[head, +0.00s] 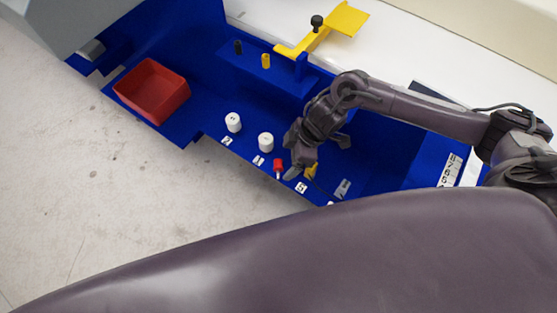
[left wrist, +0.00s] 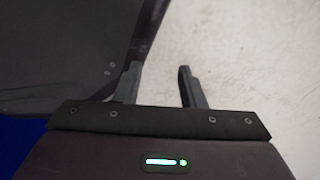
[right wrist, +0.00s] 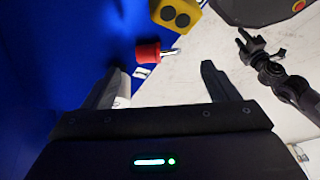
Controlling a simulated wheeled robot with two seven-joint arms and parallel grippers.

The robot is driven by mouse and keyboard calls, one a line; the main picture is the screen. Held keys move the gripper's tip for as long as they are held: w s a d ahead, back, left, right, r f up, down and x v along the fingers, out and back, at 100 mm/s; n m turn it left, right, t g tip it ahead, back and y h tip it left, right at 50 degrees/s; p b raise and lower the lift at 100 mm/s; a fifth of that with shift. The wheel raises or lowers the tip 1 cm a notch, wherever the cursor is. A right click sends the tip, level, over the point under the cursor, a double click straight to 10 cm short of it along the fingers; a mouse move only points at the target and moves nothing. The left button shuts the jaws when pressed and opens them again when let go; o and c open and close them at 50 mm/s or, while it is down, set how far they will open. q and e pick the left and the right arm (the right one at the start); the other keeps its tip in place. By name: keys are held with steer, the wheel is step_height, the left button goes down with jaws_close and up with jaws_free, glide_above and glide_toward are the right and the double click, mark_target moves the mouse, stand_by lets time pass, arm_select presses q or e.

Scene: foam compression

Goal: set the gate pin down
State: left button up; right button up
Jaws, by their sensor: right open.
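The gate pin, with a red head and a short metal shaft, shows in the head view (head: 278,163) near the front edge of the blue fixture. It also shows in the right wrist view (right wrist: 148,53), beyond the fingertips and apart from them. I cannot tell whether it lies flat or stands in something. My right gripper (head: 300,170) is open just right of the pin, and its fingers frame an empty gap in the right wrist view (right wrist: 165,85). My left gripper (left wrist: 158,78) is open and empty over pale floor; it is not seen in the head view.
Two white cylinders (head: 233,122) (head: 265,142) stand left of the pin. A yellow block (right wrist: 175,12) with two dark round spots is close to it. A red bin (head: 152,91) sits at the left, and a yellow lever (head: 322,30) at the back. My dark arm covers the foreground.

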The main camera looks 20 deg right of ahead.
mark_target(281, 167)
steer(key=x, duration=0.5)
steer(key=shift+w+d+f+b, duration=0.1)
steer(key=shift+d+f+b, duration=0.05)
steer(key=shift+b, duration=0.15)
arm_select(q)
steer(key=shift+w+d+r, duration=0.15)
steer(key=shift+w, duration=0.75)
arm_select(e)
steer(key=shift+c, duration=0.3)
steer(key=c, duration=1)
steer(key=shift+c, duration=0.2)
